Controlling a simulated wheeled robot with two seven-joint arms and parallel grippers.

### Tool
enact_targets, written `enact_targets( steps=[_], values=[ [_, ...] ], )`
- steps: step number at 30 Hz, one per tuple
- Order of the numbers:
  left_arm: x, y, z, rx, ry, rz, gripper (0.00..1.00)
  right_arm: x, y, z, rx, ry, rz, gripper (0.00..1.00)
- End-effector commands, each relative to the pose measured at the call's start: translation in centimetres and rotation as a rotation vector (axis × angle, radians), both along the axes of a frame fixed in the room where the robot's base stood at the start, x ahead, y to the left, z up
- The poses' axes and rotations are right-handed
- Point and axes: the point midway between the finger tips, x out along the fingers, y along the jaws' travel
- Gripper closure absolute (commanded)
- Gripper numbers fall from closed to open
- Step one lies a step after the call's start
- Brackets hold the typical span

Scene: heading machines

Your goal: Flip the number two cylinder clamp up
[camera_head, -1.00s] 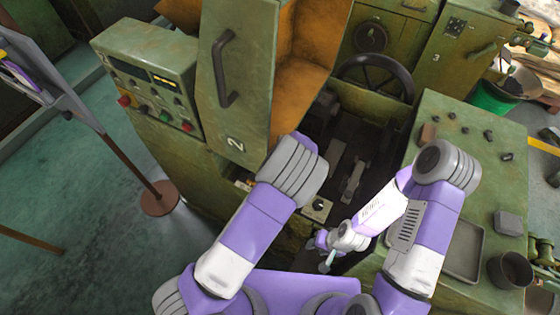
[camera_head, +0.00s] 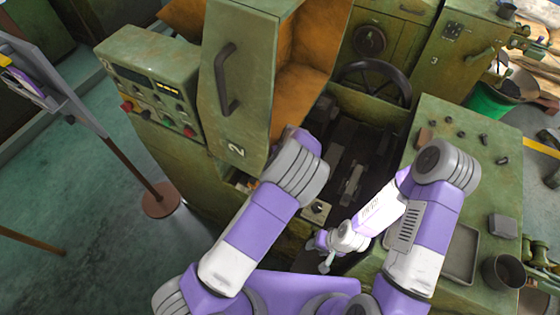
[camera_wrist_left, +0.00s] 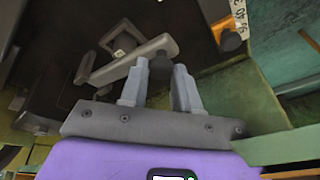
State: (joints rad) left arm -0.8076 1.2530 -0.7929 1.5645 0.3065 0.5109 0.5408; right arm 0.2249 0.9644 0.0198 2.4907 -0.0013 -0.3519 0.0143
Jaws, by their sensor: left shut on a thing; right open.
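The number two machine has a green panel marked 2 (camera_head: 237,150). In the left wrist view, a grey clamp bar (camera_wrist_left: 128,66) lies in the dark recess, with a dark knob (camera_wrist_left: 160,68) near one end. My left gripper (camera_wrist_left: 159,76) has its two fingers on either side of this knob and is shut on it. In the head view my left arm hides the left gripper. Grey metal parts (camera_head: 351,182) show inside the machine's opening. My right gripper (camera_head: 327,261) is open and empty, low in front of the machine.
A control box (camera_head: 150,82) with buttons stands at the left. A black handwheel (camera_head: 376,80) is behind the opening. A green table (camera_head: 470,180) with a tray and a dark cup (camera_head: 505,271) is at the right. Open floor lies to the left.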

Motion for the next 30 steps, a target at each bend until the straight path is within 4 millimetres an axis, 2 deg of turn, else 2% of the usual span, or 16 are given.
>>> enact_targets(
  steps=[1,4,15,21,30],
  values=[
    [0.4,-0.1,0.8,0.012,0.025,0.0,1.0,0.0,0.0,0.8,0.0,0.0,0.0,0.57],
    [1.0,-0.3,1.8,0.037,0.086,-0.001,1.0,0.0,0.0,1.2,0.0,0.0,0.0,0.57],
    [3.5,-1.4,4.9,0.037,0.086,-0.003,1.0,0.0,0.0,1.1,0.0,0.0,0.0,0.57],
    [4.6,-1.9,5.9,0.036,0.083,-0.003,1.0,0.0,0.0,1.0,0.0,0.0,0.0,0.57],
    [5.1,-2.3,6.3,0.033,0.087,-0.005,1.0,0.0,0.0,1.0,0.0,0.0,0.0,0.57]
  ],
)
